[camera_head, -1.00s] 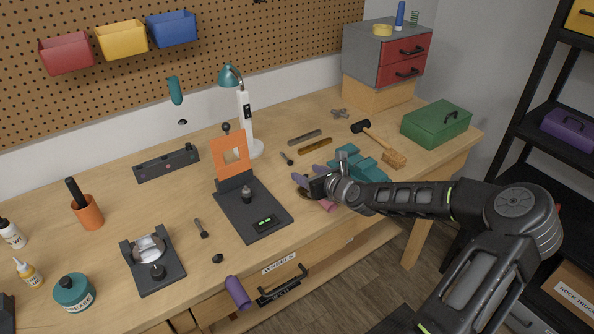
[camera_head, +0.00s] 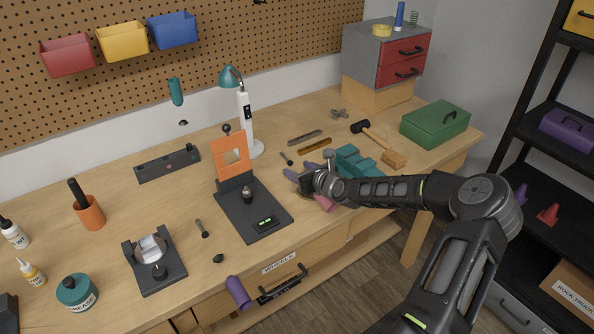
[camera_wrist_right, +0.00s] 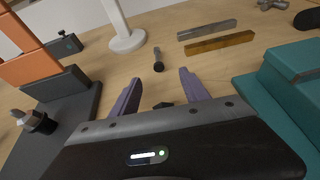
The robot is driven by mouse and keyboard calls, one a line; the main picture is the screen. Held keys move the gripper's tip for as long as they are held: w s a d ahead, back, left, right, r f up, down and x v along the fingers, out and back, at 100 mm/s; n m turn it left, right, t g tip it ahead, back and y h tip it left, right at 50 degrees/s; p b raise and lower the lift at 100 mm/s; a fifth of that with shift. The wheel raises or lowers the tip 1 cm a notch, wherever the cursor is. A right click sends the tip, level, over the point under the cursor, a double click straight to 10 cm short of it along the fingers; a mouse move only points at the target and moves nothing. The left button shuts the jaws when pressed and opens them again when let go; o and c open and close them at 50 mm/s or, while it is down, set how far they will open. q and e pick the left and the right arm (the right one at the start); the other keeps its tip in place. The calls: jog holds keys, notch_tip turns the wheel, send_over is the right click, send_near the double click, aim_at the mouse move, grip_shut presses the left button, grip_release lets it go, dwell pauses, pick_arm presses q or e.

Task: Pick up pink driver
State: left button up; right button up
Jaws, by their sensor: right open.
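The pink driver (camera_head: 324,203) lies near the bench's front edge. In the head view only part of its pink handle shows, below my right gripper; the rest is hidden. My right gripper (camera_head: 300,170) hangs low over the bench just above and behind that handle. In the right wrist view its two purple fingers (camera_wrist_right: 159,82) are spread apart. A small dark piece (camera_wrist_right: 164,105) shows low between them, and I cannot tell if it belongs to the driver. No pink shows in that view.
A teal block-shaped fixture (camera_head: 358,163) stands close right of my right gripper. A dark stand with an orange plate (camera_head: 230,158) is to the left. A small dark tool (camera_wrist_right: 158,60) lies beyond the fingers.

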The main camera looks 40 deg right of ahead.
jog(key=shift+c, duration=0.4)
grip_shut()
dwell(0.6)
